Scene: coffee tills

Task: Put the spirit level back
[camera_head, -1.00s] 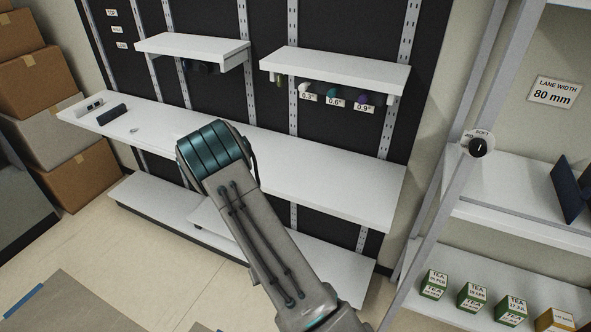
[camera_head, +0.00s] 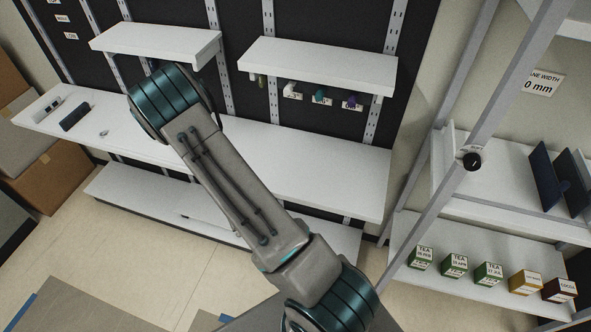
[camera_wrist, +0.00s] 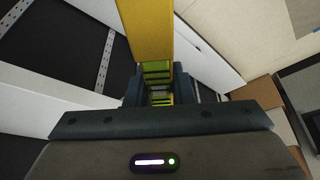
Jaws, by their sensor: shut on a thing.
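The spirit level (camera_wrist: 146,30) shows in the wrist view as a yellow bar running up to the top edge. Its near end, with green and dark bands, sits between the fingers of my gripper (camera_wrist: 158,92), which is shut on it. In the head view, my arm hides the gripper, and I cannot make out the level there. A long white shelf (camera_head: 330,172) runs along the dark wall panel behind my arm.
Two short white shelves, left (camera_head: 150,42) and right (camera_head: 320,68), hang above; small coloured items hang under the right one. A dark block (camera_head: 75,117) lies on the long shelf's left end. A rack post (camera_head: 430,205) stands at right, with tea boxes (camera_head: 453,265) beyond.

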